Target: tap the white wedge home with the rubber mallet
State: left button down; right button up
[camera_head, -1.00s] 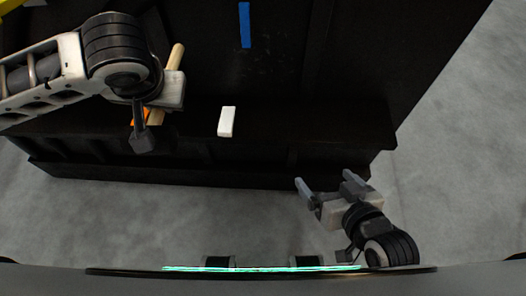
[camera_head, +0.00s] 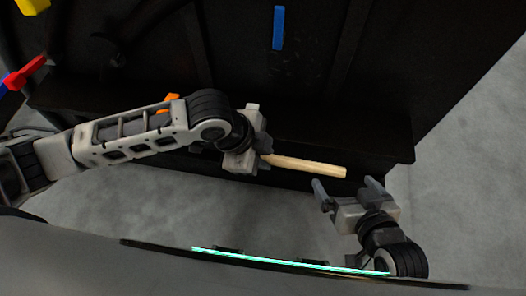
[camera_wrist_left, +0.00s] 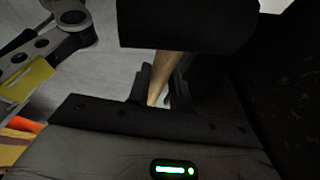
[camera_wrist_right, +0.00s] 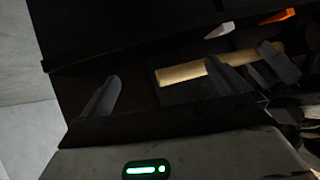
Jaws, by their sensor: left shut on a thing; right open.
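My left gripper (camera_head: 263,146) is shut on the wooden handle of the rubber mallet (camera_head: 310,166). The handle points right in the head view, where my arm hides the mallet's head. The mallet's black head (camera_wrist_left: 185,24) shows in the left wrist view. The white wedge (camera_head: 252,109) is on the dark ledge just behind my left gripper, partly covered; it also shows in the right wrist view (camera_wrist_right: 220,31). My right gripper (camera_head: 345,184) is open and empty, its fingers near the free end of the handle, which shows beyond them in the right wrist view (camera_wrist_right: 182,73).
The dark ledge (camera_head: 350,138) runs along the front of a dark panel. An orange piece (camera_head: 171,101) lies left of the wedge. A blue strip (camera_head: 278,28) is on the panel. Red and yellow objects (camera_head: 34,6) are at the far left. Grey floor lies in front.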

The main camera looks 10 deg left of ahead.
pick_arm(q)
jog(key=shift+r+p, duration=0.25)
jog(key=shift+p, duration=0.35)
jog(key=shift+w+f+b, duration=0.2)
jog(key=shift+f+b, duration=0.25)
jog(key=shift+f, duration=0.35)
jog(key=shift+w+f+b, duration=0.3)
jog(key=shift+f+b, duration=0.15)
jog(key=shift+f, duration=0.4)
jog(key=w+f, duration=0.1)
jog(key=f+b, duration=0.1)
jog(key=w+f+b, duration=0.1)
jog(key=f, duration=0.1)
jog(key=shift+w, duration=0.3)
pick_arm(e)
jog(key=shift+s+a+f, duration=0.1)
jog(key=shift+s+f, duration=0.05)
jog(key=shift+f, duration=0.45)
